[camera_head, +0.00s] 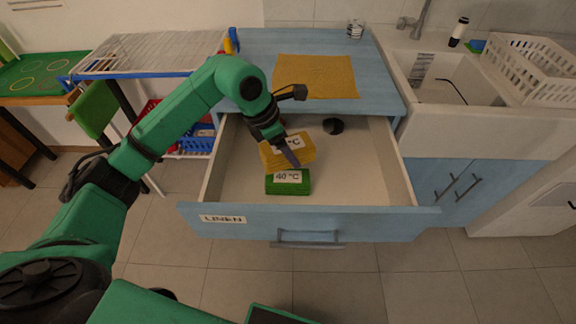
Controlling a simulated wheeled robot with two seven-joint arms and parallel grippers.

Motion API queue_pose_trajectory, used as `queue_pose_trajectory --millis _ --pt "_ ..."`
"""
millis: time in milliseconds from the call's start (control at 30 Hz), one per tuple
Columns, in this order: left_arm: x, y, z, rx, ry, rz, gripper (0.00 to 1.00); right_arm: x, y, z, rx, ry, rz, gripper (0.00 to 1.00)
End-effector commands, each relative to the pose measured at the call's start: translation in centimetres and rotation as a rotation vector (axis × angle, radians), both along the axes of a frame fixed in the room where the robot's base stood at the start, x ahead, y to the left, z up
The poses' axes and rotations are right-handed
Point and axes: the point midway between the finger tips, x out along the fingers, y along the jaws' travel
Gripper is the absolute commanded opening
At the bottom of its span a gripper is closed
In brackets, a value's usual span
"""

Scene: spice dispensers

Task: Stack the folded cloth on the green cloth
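The yellow folded cloth (302,155) has a partly covered white °C label and is slightly turned in the open drawer area. My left gripper (290,153) comes down from above and appears closed on it. One dark finger lies across the cloth's front, and the other finger is hidden. The green cloth (288,187), a folded block labelled 40 °C, lies in the drawer just in front of and below the yellow one. I cannot tell whether the two touch. My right gripper is not in view.
A flat yellow cloth (316,76) covers part of the countertop above. A sink (437,80) is at the right.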

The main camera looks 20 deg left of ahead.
Motion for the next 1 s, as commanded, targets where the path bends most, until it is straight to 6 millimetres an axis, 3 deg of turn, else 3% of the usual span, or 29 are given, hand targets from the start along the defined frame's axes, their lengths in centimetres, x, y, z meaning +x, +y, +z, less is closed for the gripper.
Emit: queue_pose_trajectory --millis 200,367,700,733,767,800,1000 --pt "0.0 0.0 -4.1 -0.001 0.001 -0.001 0.19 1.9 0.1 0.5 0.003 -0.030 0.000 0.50" --pt "0.0 -0.1 -7.1 -0.002 0.001 -0.001 0.19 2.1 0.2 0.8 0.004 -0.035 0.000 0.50" --pt "0.1 0.0 -7.9 -0.001 -0.002 -0.001 0.19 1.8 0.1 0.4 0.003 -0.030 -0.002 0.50" --pt "0.0 0.0 -7.9 -0.001 -0.002 -0.001 0.83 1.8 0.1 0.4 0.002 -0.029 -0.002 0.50" --pt "0.0 0.0 -7.8 -0.001 -0.002 -0.001 0.95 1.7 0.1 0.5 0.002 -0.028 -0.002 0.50" --pt "0.0 0.0 -7.8 -0.001 -0.002 -0.001 1.00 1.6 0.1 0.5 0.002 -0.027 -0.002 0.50" --pt "0.0 0.0 -7.7 -0.001 -0.002 -0.001 1.00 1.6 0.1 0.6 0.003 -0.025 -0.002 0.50"
